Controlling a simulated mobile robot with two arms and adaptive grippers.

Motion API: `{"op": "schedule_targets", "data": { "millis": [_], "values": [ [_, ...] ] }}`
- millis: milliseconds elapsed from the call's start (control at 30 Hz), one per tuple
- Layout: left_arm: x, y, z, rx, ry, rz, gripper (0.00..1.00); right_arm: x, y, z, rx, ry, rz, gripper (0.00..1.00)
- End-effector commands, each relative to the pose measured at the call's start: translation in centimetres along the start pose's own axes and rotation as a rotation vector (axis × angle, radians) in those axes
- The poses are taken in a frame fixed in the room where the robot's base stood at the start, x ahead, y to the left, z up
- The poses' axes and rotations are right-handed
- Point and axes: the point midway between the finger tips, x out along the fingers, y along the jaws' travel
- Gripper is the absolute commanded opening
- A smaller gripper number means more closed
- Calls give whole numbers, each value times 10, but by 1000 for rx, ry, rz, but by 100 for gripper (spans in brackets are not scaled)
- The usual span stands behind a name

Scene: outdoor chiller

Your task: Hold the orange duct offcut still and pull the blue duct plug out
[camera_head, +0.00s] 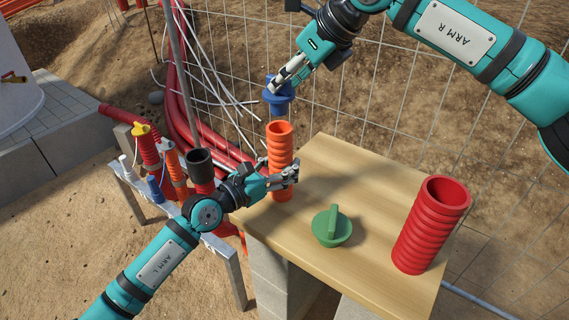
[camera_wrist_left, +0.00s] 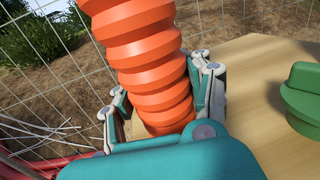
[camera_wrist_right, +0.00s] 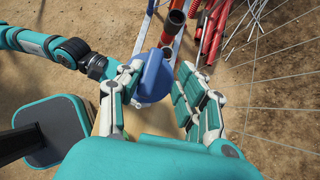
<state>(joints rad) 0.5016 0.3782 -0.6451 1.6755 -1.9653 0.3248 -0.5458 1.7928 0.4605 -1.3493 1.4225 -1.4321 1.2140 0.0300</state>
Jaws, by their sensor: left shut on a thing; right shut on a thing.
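The orange duct offcut (camera_head: 281,150) stands upright at the back left of the wooden table. My left gripper (camera_head: 284,175) is shut around its lower part; the left wrist view shows fingers on both sides of the ribbed orange wall (camera_wrist_left: 150,65). The blue duct plug (camera_head: 279,95) is above the duct's open top, with a small gap between them. My right gripper (camera_head: 284,78) is shut on the plug from above. In the right wrist view the blue plug (camera_wrist_right: 155,75) lies between the fingers and hides the orange duct.
A green plug (camera_head: 331,230) lies on the wooden table (camera_head: 375,178), right of my left gripper. A red ribbed duct (camera_head: 428,228) stands at the table's right. A metal rack (camera_head: 236,276) with several ducts and plugs is at the left. A wire fence rises behind the table.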

Motion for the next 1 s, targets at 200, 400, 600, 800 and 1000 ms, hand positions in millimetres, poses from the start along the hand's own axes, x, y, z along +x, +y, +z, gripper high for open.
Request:
{"op": "schedule_targets", "data": {
  "millis": [200,400,600,800,1000],
  "values": [
    [0,0,-5,-2,10,-1,0,0,0,0,0,-1,0,0],
    [0,0,-5,-2,10,-1,54,0,0,0,0,-1,0,0],
    [0,0,-2,-1,5,-1,79,0,0,0,0,-1,0,0],
    [0,0,-1,-1,2,0,79,0,0,0,0,-1,0,0],
    [-11,0,-1,-1,2,1,79,0,0,0,0,-1,0,0]
  ]
}}
